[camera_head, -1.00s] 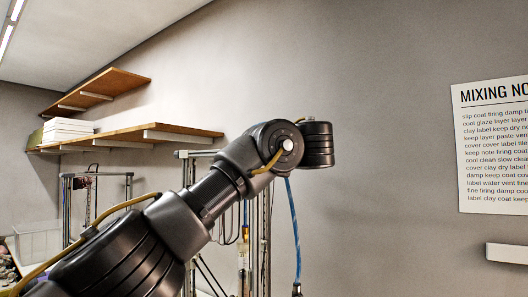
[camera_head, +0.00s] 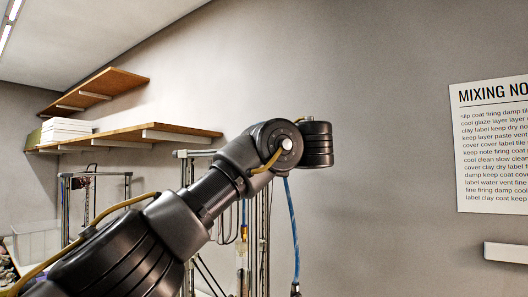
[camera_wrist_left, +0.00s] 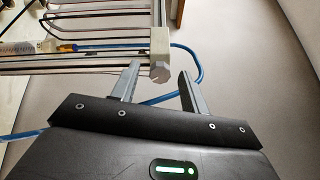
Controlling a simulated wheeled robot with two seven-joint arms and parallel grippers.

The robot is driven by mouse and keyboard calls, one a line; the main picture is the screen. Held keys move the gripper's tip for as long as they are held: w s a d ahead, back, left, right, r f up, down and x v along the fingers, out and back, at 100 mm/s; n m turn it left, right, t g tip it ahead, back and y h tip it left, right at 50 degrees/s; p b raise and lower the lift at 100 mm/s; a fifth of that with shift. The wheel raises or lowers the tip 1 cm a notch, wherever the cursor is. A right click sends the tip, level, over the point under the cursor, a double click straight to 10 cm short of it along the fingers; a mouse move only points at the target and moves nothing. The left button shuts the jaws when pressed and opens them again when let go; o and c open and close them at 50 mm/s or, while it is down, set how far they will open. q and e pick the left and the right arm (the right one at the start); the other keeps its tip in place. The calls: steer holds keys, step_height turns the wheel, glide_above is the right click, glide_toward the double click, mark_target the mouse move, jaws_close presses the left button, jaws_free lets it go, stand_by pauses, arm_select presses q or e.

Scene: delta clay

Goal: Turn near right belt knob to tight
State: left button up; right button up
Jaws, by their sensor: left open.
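A pale grey faceted knob (camera_wrist_left: 160,73) sits at the end of a light-coloured block on a metal frame in the left wrist view. My left gripper (camera_wrist_left: 160,67) is open, with one finger on each side of the knob in the picture. Gaps show between the knob and both fingers; I cannot tell how deep the knob sits between them. In the head view my left arm reaches up from the lower left, and its gripper is not visible. My right gripper is in neither view.
A blue tube (camera_wrist_left: 200,65) loops behind the right finger and crosses behind the gripper. Metal rails (camera_wrist_left: 75,66) lie left of the knob. In the head view, wooden shelves (camera_head: 130,133) hang at the left, and a printed sign (camera_head: 495,145) is on the wall.

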arm_select(q)
steer(key=b+v, duration=0.6)
steer(key=v, duration=0.5)
